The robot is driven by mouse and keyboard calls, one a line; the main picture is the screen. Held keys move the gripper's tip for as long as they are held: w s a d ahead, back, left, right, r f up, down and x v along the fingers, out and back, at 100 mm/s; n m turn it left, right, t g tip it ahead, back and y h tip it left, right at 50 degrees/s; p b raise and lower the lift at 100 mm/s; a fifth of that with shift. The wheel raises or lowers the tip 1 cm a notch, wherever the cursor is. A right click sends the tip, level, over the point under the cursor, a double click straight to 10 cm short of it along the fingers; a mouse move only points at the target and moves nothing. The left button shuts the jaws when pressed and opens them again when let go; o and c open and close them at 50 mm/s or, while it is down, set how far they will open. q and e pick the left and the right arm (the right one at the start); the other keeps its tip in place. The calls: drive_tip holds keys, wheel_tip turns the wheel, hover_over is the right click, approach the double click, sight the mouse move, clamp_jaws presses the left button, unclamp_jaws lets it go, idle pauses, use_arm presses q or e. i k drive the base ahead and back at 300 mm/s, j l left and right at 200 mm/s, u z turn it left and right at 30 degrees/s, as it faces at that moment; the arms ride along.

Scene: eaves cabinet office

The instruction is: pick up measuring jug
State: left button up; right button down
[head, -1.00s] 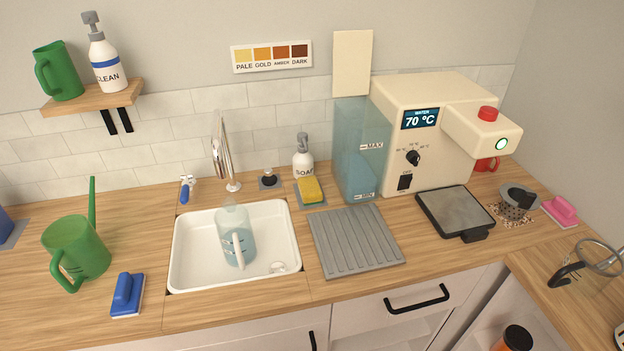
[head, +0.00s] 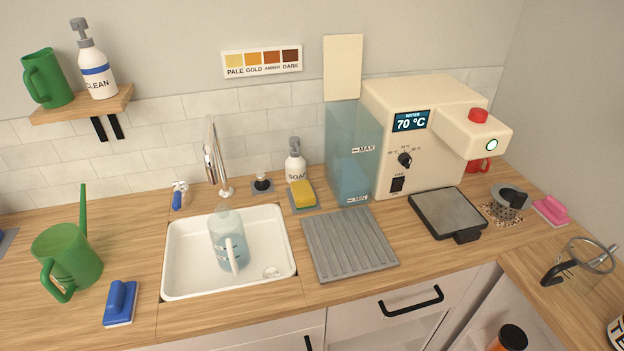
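The measuring jug (head: 226,243) is clear with a pale handle and dark markings. It stands in the white sink (head: 183,281), under the tap (head: 214,158), and looks bluish, as if it holds water. Its handle faces the front. Neither of my grippers shows in the head view.
A green watering can (head: 68,257) and a blue-handled brush (head: 120,301) stand left of the sink. A grey ridged mat (head: 349,245) lies to its right. The cream machine (head: 418,135) with a water tank stands behind the mat. Soap (head: 295,160) and a sponge (head: 301,193) sit behind the sink.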

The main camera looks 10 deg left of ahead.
sight(225, 226)
drive_tip(key=k+j+z, duration=0.1)
drive_tip(key=j, duration=0.3)
drive_tip(key=k+j+z, duration=0.1)
drive_tip(key=j, duration=0.25)
drive_tip(key=k+j+z, duration=0.15)
drive_tip(key=j, duration=0.25)
drive_tip(key=k+j+z, duration=0.1)
drive_tip(key=k+j, duration=0.15)
drive_tip(key=j, duration=0.1)
